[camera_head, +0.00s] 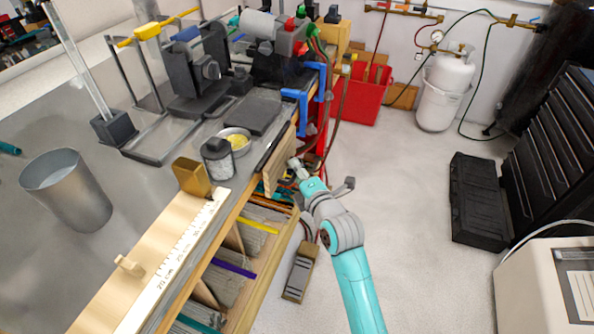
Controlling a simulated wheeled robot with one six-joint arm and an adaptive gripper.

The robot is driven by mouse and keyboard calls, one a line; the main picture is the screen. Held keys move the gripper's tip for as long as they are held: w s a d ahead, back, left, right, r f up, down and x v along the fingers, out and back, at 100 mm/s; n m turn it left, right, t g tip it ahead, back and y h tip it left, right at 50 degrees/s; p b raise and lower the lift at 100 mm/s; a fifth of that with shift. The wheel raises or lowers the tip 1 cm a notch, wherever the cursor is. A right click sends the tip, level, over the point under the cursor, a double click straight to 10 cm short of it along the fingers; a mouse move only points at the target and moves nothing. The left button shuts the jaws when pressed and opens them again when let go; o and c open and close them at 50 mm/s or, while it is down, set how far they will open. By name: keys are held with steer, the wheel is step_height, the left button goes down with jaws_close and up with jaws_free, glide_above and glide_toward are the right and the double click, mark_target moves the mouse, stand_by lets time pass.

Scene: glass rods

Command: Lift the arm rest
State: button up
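A light wooden board, which looks like the arm rest (279,162), sits at the front edge of the workbench, just right of a dark flat tool. It appears tilted down along the edge. My teal and grey arm reaches up from the lower right. My gripper (294,168) is at the board's right side, very close to it. I cannot tell whether they touch. The fingers are small and partly hidden, so their opening does not show.
The workbench (130,215) holds a metal bin (67,188), a ruler board (175,260), a dark jar (218,158) and a burner rig. Shelves of glass rods (235,275) lie below.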

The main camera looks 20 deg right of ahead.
steer(key=shift+w, duration=0.2)
jaws_close()
stand_by(0.3)
